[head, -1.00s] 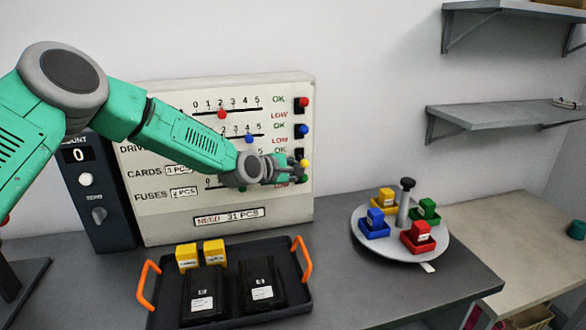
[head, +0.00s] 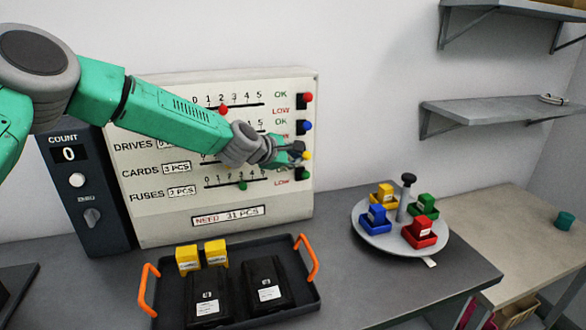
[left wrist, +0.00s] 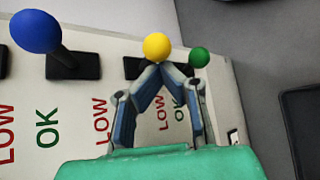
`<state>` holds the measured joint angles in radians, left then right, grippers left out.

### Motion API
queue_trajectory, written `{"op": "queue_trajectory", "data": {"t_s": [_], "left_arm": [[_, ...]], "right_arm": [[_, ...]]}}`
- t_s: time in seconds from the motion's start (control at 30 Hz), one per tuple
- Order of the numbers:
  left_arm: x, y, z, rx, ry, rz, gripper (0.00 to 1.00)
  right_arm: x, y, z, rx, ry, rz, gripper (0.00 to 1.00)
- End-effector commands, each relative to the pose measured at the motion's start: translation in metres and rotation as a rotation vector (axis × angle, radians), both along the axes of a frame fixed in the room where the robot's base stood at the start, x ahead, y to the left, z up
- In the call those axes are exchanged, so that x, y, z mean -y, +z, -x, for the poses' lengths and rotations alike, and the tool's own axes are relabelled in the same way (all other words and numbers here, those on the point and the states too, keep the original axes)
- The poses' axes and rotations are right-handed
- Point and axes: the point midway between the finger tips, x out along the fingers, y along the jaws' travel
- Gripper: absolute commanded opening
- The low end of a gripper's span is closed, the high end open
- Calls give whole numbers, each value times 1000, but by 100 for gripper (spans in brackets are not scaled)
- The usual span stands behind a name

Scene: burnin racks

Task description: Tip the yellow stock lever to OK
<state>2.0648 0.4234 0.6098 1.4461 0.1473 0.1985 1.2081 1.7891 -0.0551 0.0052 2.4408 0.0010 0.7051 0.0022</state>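The yellow stock lever (head: 306,155) is on the right side of the white stock board (head: 150,215), between the blue and green levers. Its ball sits toward the lower, LOW side of its black base. In the left wrist view the yellow ball (left wrist: 157,46) shows just past my fingertips. My left gripper (head: 300,149) is at this lever; it also shows in the left wrist view (left wrist: 157,70). Its fingertips meet and hold nothing that I can see. I cannot tell whether they touch the lever stem. The yellow row's labels are partly hidden. My right gripper is out of view.
A blue lever (head: 307,127) and a red lever (head: 308,97) are above, a green lever (head: 304,175) close below. A dark tray (head: 235,325) with orange handles stands in front of the board. A round turntable (head: 400,245) with coloured bins stands to the right.

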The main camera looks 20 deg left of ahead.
Motion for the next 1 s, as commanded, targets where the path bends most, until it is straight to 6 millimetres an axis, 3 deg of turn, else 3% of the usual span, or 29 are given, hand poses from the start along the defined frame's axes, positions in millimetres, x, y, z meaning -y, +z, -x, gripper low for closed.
{"op": "queue_trajectory", "data": {"t_s": [0.5, 1.0], "left_arm": [[0, 4, -1, 1, 4, -1, 0], [-1, 22, -1, 6, 7, -2, 0]], "right_arm": [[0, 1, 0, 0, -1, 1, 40], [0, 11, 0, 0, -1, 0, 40]]}}
